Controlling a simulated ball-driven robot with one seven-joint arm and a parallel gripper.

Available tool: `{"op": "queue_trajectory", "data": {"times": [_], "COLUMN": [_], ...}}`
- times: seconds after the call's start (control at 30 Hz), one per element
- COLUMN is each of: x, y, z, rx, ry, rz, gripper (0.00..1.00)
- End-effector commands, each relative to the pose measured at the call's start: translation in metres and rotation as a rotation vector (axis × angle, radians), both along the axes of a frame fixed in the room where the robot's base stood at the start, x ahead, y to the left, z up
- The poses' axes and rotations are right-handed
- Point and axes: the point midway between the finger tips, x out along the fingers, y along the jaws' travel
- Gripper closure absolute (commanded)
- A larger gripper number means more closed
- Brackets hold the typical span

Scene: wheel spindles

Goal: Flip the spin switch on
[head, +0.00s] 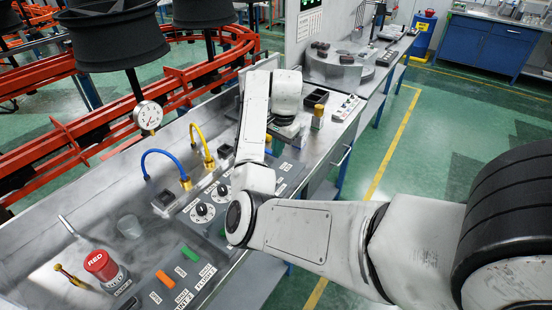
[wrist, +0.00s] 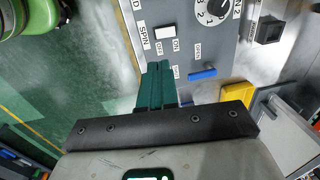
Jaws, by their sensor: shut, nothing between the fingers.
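In the wrist view, a small white rocker switch (wrist: 165,32) sits on the grey control panel beside the printed word SPIN, with small ON and OFF labels near it. I cannot tell which way the rocker is tipped. My gripper (wrist: 158,68) shows as teal fingers held together and empty. Its tips appear just below the switch in the picture, near the panel's edge; a gap shows between them and the switch. In the head view my arm blocks much of this part of the panel, and I cannot make out the switch there.
A blue handle (wrist: 202,73) and a dial (wrist: 213,8) are on the panel nearby; a yellow part (wrist: 237,93) is close to the right of my gripper. In the head view, a red button (head: 100,264), blue hose (head: 165,160) and yellow hose (head: 200,145) stand along the bench.

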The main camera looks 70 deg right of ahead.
Motion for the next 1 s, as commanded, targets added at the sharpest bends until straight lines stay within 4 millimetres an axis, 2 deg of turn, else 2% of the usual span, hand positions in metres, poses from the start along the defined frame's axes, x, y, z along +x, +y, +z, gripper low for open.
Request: {"op": "queue_trajectory", "data": {"times": [0.43,0.57,0.77,1.0], "x": [-0.001,0.001,0.007,0.012], "y": [0.0,-0.001,-0.005,-0.008], "z": [0.004,0.002,-0.001,0.001], "rx": [-0.001,-0.011,-0.053,-0.116], "ry": [0.0,-0.002,-0.005,-0.001], "rz": [0.003,0.054,0.296,0.682], "gripper": [1.0,1.0,1.0,1.0]}}
